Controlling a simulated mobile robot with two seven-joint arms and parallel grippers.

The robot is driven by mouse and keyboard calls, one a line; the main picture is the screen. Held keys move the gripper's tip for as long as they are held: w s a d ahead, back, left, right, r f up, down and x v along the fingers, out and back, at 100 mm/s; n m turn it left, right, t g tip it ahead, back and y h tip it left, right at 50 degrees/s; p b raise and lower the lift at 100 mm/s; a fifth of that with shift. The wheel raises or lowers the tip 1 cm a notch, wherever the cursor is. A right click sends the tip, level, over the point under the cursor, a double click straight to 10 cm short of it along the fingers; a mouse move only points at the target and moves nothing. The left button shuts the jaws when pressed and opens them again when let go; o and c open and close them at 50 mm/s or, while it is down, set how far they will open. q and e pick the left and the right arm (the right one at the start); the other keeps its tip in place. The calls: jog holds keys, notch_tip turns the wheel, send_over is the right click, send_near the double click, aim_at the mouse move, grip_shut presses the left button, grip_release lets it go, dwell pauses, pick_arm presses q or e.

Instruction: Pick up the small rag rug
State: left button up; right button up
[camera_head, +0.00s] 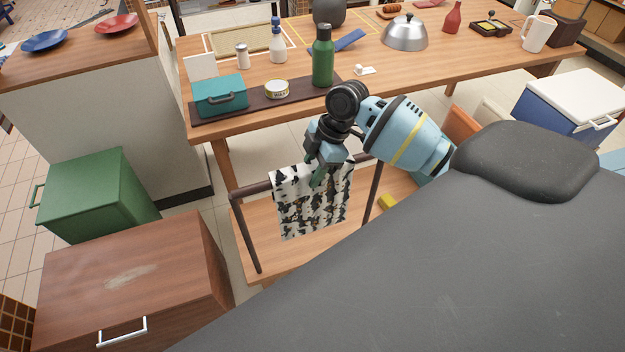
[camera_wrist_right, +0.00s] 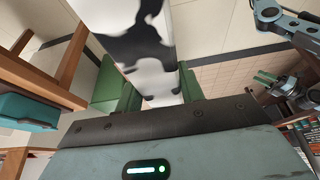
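The small rag rug (camera_head: 313,203), white with black and brown patches, hangs over a dark rail (camera_head: 262,188) below the table. In the right wrist view, part of the rug (camera_wrist_right: 140,38) shows large, reaching down between the green fingers. My right gripper (camera_head: 318,179) is at the rug's upper edge in the head view. Its fingers stand apart, with rug between them, and it looks open. Whether they touch the cloth I cannot tell. My left gripper (camera_wrist_right: 265,78) shows small at the right of the right wrist view, away from the rug; its finger gap is unclear.
The wooden table (camera_head: 452,76) behind carries a green bottle (camera_head: 323,57), a teal box (camera_head: 220,96) and a metal dome (camera_head: 405,34). A green cabinet (camera_head: 98,190) and a brown cabinet (camera_head: 130,275) stand left. A blue cooler (camera_head: 570,105) stands right.

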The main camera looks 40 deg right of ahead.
grip_shut()
pick_arm(q)
jog(key=shift+s+f, duration=0.1)
pick_arm(e)
jog(key=shift+r, duration=0.2)
